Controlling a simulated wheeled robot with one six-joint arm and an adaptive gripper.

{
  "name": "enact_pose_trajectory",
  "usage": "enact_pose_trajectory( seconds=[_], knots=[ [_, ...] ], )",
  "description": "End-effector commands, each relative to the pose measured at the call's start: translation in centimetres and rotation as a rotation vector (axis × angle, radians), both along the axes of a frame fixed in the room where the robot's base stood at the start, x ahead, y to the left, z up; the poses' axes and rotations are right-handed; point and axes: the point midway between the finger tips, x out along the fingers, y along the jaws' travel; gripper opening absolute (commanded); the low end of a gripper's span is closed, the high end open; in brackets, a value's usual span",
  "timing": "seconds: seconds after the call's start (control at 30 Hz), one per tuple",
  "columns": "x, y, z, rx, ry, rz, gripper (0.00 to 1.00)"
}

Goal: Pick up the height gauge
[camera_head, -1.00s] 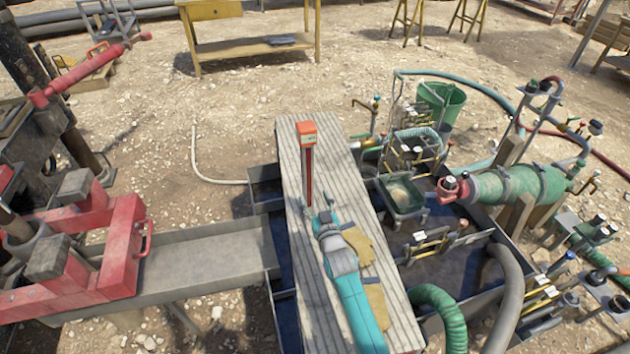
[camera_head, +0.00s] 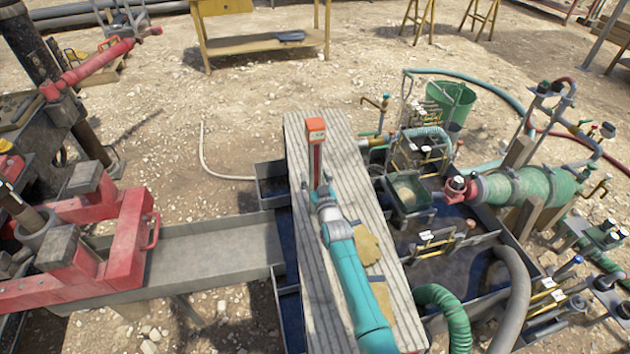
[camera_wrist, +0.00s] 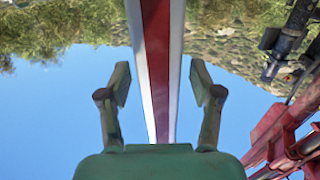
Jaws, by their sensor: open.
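The height gauge (camera_head: 316,132) stands upright on the grey plank board, with an orange-red head on a narrow red and white post. My gripper (camera_head: 321,190) is at the post, in front of it as seen from the head camera, and hides its lower part. In the wrist view my gripper (camera_wrist: 160,95) is open. The gauge's red and white post (camera_wrist: 157,60) runs between its two fingers, with a gap on each side. I cannot tell from the pictures how deep the post lies between the fingers.
The plank board (camera_head: 345,170) spans the dark mud tank (camera_head: 450,265). Work gloves (camera_head: 367,245) lie on it beside my arm. Valves, hoses and a green cylinder (camera_head: 530,187) crowd the right. A metal trough (camera_head: 210,262) and red machine (camera_head: 125,240) stand at left.

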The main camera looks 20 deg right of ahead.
Motion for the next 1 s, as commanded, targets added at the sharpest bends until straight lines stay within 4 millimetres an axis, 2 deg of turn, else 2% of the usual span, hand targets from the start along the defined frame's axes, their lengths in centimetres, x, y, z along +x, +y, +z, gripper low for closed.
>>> enact_pose_trajectory(
  seconds=[0.23,0.27,0.5,0.87,1.0],
  knots=[
    [0.1,0.0,-0.1,0.000,0.001,0.000,0.65],
    [0.1,0.0,-0.1,0.000,0.001,0.000,0.62],
    [0.1,0.0,-0.1,0.000,0.001,0.000,0.02],
    [0.2,0.0,0.2,0.000,-0.003,0.000,0.00],
    [0.2,0.1,1.2,-0.001,-0.005,0.002,0.00]
  ],
)
